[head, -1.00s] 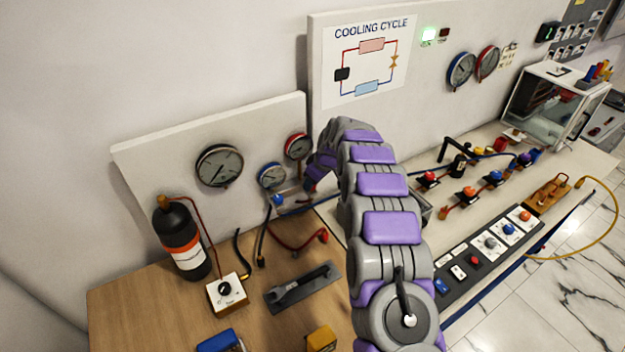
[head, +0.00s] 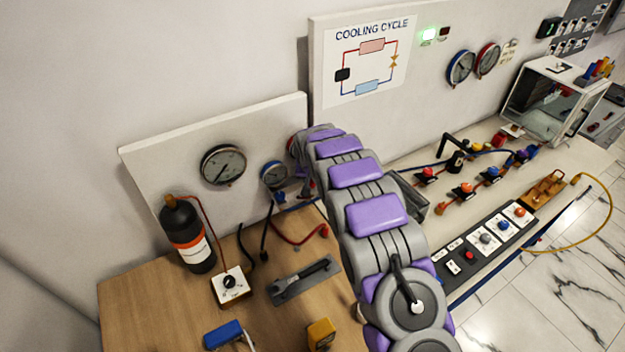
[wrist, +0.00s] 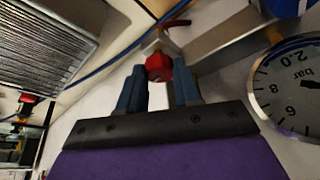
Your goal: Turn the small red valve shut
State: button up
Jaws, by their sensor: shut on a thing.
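In the wrist view the small red valve (wrist: 158,67) is a red knob on a pale metal fitting. My gripper (wrist: 159,76) has its two blue fingers on either side of the knob and is shut on it. The fingers cover part of the knob's sides. In the head view my purple and grey arm reaches toward the small gauges on the left panel and hides the valve and my fingertips.
A dial gauge (wrist: 292,92) is close on the right in the wrist view, with a ribbed metal block (wrist: 48,42) at upper left. In the head view, a black cylinder (head: 187,235) and a wrench (head: 304,278) are on the wooden bench.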

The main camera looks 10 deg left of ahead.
jog(key=shift+a+m+h+b, duration=0.15)
jog(key=shift+m+h+b, duration=0.35)
jog(key=shift+m+b, duration=0.65)
jog(key=shift+m, duration=0.25)
jog(key=o, duration=1)
jog(key=shift+a, duration=0.1)
jog(key=shift+o, duration=0.2)
jog(key=shift+s+r, duration=0.15)
jog(key=shift+r, duration=0.3)
jog(key=p+v, duration=0.1)
jog(key=v, duration=1.5)
jog(key=shift+r, duration=0.15)
